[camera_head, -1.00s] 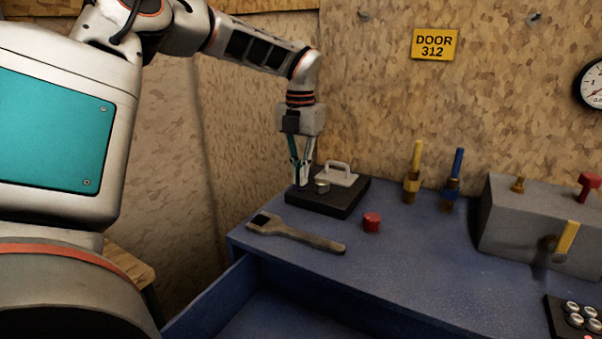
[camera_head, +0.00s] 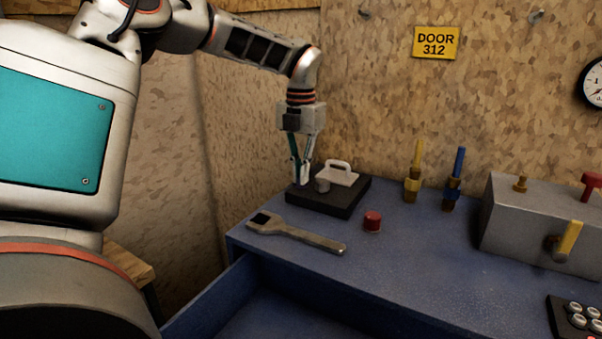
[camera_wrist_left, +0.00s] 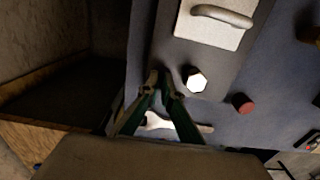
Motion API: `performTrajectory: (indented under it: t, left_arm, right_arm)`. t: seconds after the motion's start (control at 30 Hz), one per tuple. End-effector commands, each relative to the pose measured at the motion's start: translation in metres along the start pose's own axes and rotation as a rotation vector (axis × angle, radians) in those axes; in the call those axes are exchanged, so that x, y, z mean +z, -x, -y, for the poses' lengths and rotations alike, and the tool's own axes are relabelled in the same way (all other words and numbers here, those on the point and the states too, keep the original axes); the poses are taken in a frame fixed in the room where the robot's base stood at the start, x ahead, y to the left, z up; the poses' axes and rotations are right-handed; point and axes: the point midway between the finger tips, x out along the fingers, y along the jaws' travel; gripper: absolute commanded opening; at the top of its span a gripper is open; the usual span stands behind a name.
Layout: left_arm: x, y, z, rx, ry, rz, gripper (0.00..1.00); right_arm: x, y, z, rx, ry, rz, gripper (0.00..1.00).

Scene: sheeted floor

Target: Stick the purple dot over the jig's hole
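No purple dot shows in any view, and I cannot make out a hole. A dark flat block (camera_head: 335,207), perhaps the jig, lies at the back left of the blue bench. It bears a pale plate with a handle (camera_head: 338,174) and a small metal piece (camera_head: 323,186), which shows as a bright hexagon in the left wrist view (camera_wrist_left: 196,80). My left gripper (camera_head: 300,183) points down at the block's left end, left of the metal piece. Its fingertips (camera_wrist_left: 160,77) come together; I see nothing between them. Whether they touch the block is unclear. My right gripper is out of view.
A wrench (camera_head: 296,234) and a red cap (camera_head: 372,221) lie in front of the block. Yellow-handled (camera_head: 413,180) and blue-handled (camera_head: 454,182) tools stand to the right, then a grey box (camera_head: 515,225). An open drawer (camera_head: 290,305) is below the bench's front edge.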

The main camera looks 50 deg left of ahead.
Motion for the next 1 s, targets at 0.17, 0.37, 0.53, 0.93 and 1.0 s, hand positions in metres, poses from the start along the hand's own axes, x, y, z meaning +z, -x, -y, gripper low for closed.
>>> performTrajectory:
  t: [0.17, 0.37, 0.53, 0.93, 1.0]
  left_arm:
    - [0.000, -0.001, 0.000, 0.000, 0.000, 0.000, 0.00]
    - [0.000, -0.006, 0.000, 0.001, 0.000, -0.002, 0.00]
    - [0.000, -0.010, 0.000, 0.001, 0.000, -0.003, 0.00]
    - [0.000, -0.009, 0.000, 0.001, 0.000, -0.001, 0.24]
    - [0.000, -0.009, 0.000, 0.001, 0.000, -0.001, 0.24]
  right_arm:
    - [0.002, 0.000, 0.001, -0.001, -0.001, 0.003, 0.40]
    - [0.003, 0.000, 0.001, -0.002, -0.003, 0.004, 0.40]
    - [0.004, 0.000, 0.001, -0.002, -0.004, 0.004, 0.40]
    - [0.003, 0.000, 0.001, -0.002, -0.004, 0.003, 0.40]
    - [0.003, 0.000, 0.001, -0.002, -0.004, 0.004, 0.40]
